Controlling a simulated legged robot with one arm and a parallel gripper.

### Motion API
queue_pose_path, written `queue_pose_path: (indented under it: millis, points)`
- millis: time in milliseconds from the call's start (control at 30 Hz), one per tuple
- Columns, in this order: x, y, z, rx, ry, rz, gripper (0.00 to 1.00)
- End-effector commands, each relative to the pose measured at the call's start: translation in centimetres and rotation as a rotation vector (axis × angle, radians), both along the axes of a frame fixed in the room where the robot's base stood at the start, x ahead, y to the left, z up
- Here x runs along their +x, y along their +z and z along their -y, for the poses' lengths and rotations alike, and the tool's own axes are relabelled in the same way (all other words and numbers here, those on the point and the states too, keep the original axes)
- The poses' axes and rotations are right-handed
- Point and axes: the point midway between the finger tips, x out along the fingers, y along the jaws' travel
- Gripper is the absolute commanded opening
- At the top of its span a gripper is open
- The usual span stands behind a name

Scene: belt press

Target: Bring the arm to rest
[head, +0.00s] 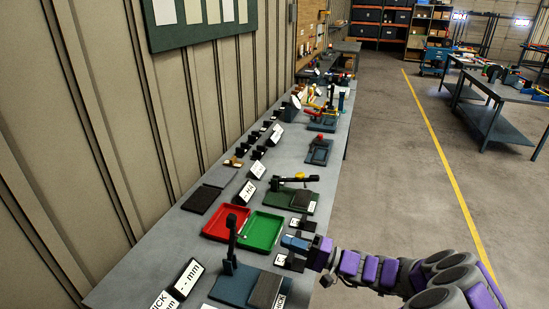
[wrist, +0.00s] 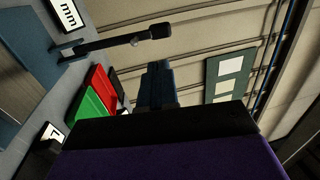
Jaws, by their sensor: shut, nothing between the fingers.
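My arm, purple and grey, reaches in from the lower right of the head view. My gripper (head: 296,243) is shut and empty, with its blue fingers over the bench's front edge near the green tray. In the wrist view my gripper (wrist: 158,84) points toward the wall, with its fingers together. The wrist housing hides much of the lower part of that view.
The long grey bench (head: 147,262) runs along the wall. It bears a red tray (head: 226,222), a green tray (head: 262,231), a lever press (head: 233,262) and several label blocks. The floor (head: 385,160) right of the bench is clear up to another table (head: 497,97).

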Motion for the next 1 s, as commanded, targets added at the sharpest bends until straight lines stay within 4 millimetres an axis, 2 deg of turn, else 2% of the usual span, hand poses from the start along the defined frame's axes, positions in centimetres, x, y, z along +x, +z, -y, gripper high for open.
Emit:
queue_pose_path:
  millis: [167,300,400,533,767,867,1000]
  points:
    - [-2.2,3.1,-2.8,-0.028,0.117,0.016,0.0]
    - [-6.6,6.9,-6.5,-0.101,0.294,0.028,0.0]
    - [-10.2,8.7,-8.5,-0.184,0.414,0.028,0.0]
    - [-15.0,10.1,-10.1,-0.313,0.55,0.016,0.0]
    - [-22.9,10.2,-10.3,-0.607,0.71,-0.024,0.0]
    - [-25.7,9.7,-9.3,-0.75,0.743,-0.053,0.0]
    - [-29.3,8.6,-7.1,-0.96,0.755,-0.103,0.0]
